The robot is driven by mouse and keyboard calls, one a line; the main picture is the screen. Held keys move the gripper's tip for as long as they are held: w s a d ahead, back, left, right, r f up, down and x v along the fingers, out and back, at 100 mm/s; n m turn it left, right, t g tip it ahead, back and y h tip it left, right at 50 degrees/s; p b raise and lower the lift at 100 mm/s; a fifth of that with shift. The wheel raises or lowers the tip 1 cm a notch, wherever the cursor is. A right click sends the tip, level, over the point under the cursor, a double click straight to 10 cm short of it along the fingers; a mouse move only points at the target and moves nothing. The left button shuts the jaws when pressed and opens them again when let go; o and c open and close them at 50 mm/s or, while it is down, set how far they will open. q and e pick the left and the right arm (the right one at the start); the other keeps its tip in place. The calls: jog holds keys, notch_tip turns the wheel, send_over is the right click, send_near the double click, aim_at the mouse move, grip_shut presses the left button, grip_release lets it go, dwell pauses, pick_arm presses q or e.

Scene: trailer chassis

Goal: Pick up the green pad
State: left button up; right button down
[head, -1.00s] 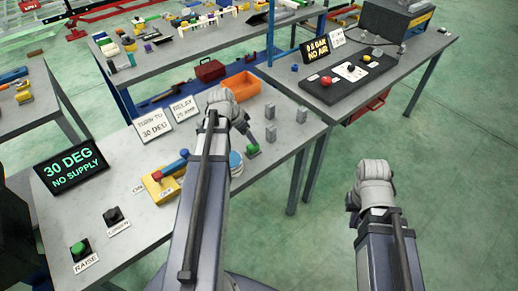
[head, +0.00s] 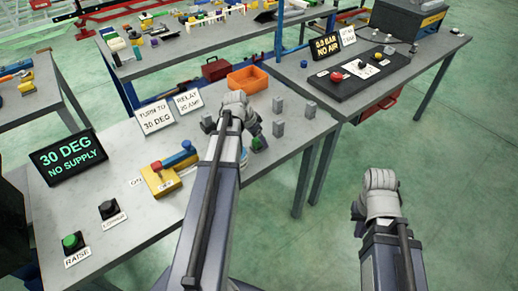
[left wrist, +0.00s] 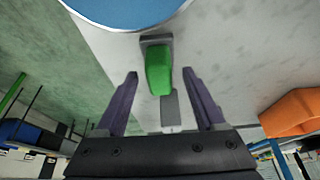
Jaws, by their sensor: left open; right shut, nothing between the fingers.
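The green pad (head: 258,143) sits on the grey bench near its front edge, partly covered by my left gripper in the head view. In the left wrist view the green pad (left wrist: 158,74) is a rounded green block on a grey piece, lying ahead of and centred between the two fingers. My left gripper (left wrist: 160,77) is open; its fingers straddle the line to the pad, and contact cannot be told. In the head view my left gripper (head: 256,134) is right over the pad. My right gripper (head: 357,212) is shut and empty, over the floor right of the bench.
A blue-topped round thing (left wrist: 125,8) is close beside the pad. Several grey blocks (head: 278,128) stand to the right of it. An orange bin (head: 250,77) is behind. A yellow switch box (head: 160,178) and signs (head: 155,117) stand to the left.

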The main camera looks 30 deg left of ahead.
pick_arm(q)
jog(key=shift+f, duration=0.1)
grip_shut()
dwell(0.5)
